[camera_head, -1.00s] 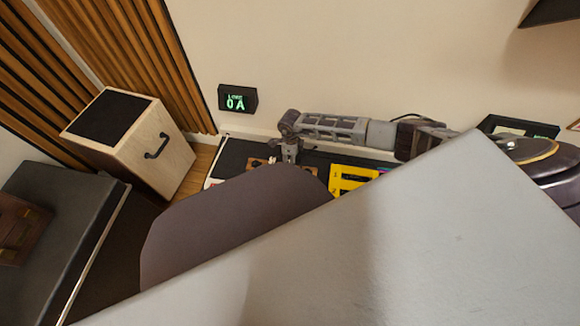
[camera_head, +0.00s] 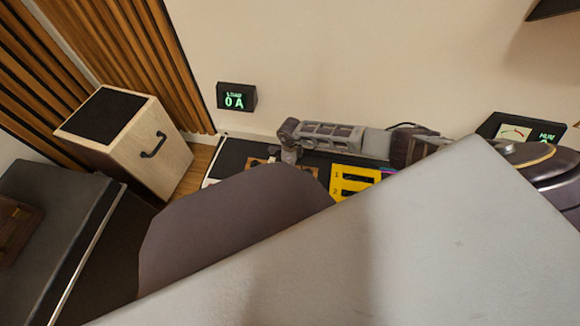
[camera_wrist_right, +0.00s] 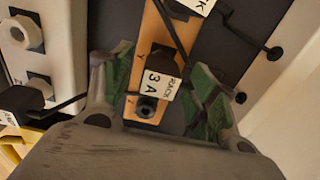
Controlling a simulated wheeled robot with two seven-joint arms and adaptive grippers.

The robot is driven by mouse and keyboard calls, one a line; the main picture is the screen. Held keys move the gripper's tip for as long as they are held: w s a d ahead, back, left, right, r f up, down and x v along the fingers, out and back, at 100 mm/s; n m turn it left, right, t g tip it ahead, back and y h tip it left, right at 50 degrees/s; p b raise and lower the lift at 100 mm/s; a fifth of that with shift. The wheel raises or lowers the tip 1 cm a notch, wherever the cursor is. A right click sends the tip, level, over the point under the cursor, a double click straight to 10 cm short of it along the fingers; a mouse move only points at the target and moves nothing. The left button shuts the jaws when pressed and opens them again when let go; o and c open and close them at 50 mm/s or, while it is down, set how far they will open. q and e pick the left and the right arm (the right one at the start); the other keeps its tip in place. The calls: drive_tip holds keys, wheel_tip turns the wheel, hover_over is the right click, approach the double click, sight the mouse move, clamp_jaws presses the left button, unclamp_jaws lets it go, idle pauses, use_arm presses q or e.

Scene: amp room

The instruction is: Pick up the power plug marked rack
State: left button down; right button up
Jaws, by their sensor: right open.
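I cannot tell whether the fingers touch the plug. In the head view my right gripper (camera_head: 290,158) is small and low over the strip, its fingertips largely hidden. My left gripper is not in view.
A pale strip with round sockets (camera_wrist_right: 20,32) stands at left.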

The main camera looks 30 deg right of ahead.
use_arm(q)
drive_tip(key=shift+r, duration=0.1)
use_arm(e)
drive_tip(key=shift+c, duration=0.3)
drive_tip(key=c, duration=0.9)
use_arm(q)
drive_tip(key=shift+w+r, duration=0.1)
use_arm(e)
drive_tip(key=shift+c, duration=0.8)
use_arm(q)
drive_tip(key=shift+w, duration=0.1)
use_arm(e)
drive_tip(key=shift+r, duration=0.15)
